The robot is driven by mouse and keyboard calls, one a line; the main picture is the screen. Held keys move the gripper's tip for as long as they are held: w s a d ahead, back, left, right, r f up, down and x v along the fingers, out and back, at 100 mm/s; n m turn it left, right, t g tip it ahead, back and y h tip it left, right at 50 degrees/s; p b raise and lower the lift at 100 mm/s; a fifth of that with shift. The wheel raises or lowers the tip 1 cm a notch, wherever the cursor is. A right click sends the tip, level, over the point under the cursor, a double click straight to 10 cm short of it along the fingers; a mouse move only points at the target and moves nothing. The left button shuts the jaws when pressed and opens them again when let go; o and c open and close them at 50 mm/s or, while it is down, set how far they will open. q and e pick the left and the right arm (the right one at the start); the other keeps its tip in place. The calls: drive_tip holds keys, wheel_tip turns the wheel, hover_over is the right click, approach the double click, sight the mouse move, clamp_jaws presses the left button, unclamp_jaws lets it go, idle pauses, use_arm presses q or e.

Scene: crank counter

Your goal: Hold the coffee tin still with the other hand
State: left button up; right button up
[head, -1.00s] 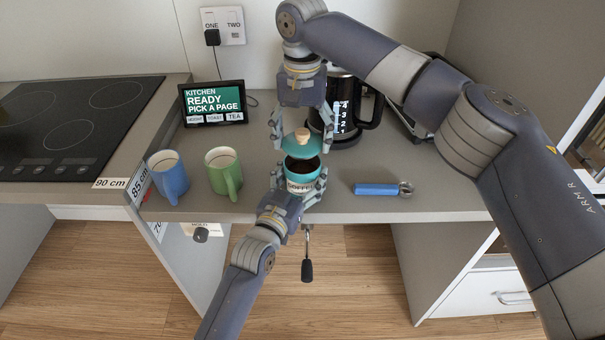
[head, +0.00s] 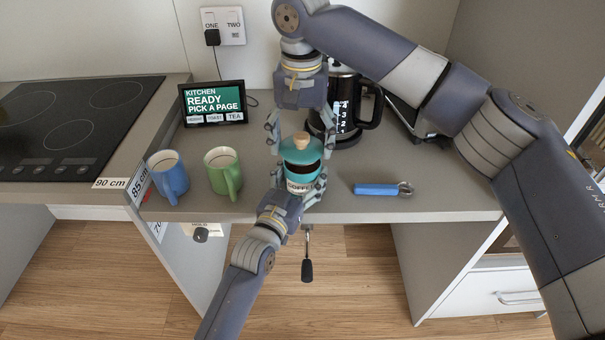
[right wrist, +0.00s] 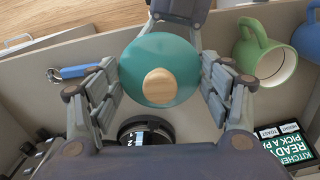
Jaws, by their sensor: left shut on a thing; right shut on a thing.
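The coffee tin (head: 301,186), with a pale "COFFEE" label, stands upright near the counter's front edge in the head view. My left gripper (head: 299,191) is shut around its body from the front. The teal lid (head: 300,156) with a round wooden knob (head: 301,140) is in my right gripper (head: 302,150), which reaches down from behind and is shut on it. A dark strip of the tin's opening shows below the lid's front edge; I cannot tell whether they touch. In the right wrist view the lid (right wrist: 160,88) sits between both fingers and hides the tin.
Blue (head: 168,178) and green (head: 224,173) mugs stand left of the tin. A blue-handled tool (head: 380,189) lies to the right. A coffee pot (head: 345,108) and a tablet (head: 213,103) stand behind. A dark-handled crank (head: 307,268) hangs below the counter edge.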

sight(301, 159)
use_arm(q)
drive_tip(key=shift+f, duration=0.45)
use_arm(e)
drive_tip(key=shift+s+r, duration=0.3)
drive_tip(key=shift+s, duration=0.3)
drive_tip(key=shift+s+r, duration=0.3)
drive_tip(key=shift+s, duration=0.35)
drive_tip(key=shift+s+r, duration=0.3)
drive_tip(key=shift+s, duration=0.3)
use_arm(q)
drive_tip(key=o, duration=1.2)
drive_tip(key=shift+o, duration=0.2)
drive_tip(key=shift+w+r, duration=0.1)
drive_tip(key=shift+r, duration=0.05)
use_arm(e)
drive_tip(key=shift+w, duration=0.15)
use_arm(q)
drive_tip(key=shift+r, duration=0.15)
drive_tip(key=v, duration=1.2)
